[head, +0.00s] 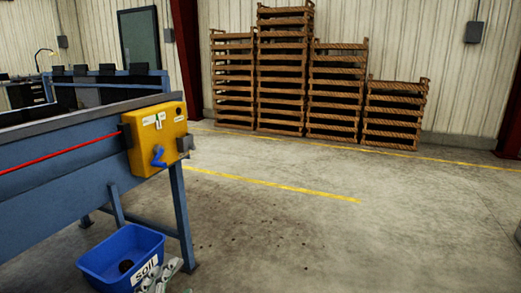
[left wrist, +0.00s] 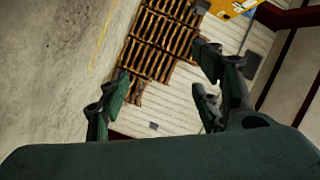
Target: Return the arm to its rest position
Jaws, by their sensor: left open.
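My left gripper (left wrist: 164,74) is open and empty in the left wrist view. Its dark fingers stand well apart, with nothing between them but the distant wall and crate stacks. In the head view, a small pale grey jointed shape at the bottom edge, in front of the soil bin, looks like gripper fingers, but I cannot tell for sure. No arm is clearly seen there. My right gripper is not clearly in either view.
The blue grader frame (head: 60,155) fills the left, with a yellow control box (head: 158,125) and its blue handle. A blue soil bin (head: 108,252) stands below. Wooden crate stacks (head: 282,75) line the back wall. The concrete floor at centre and right is clear.

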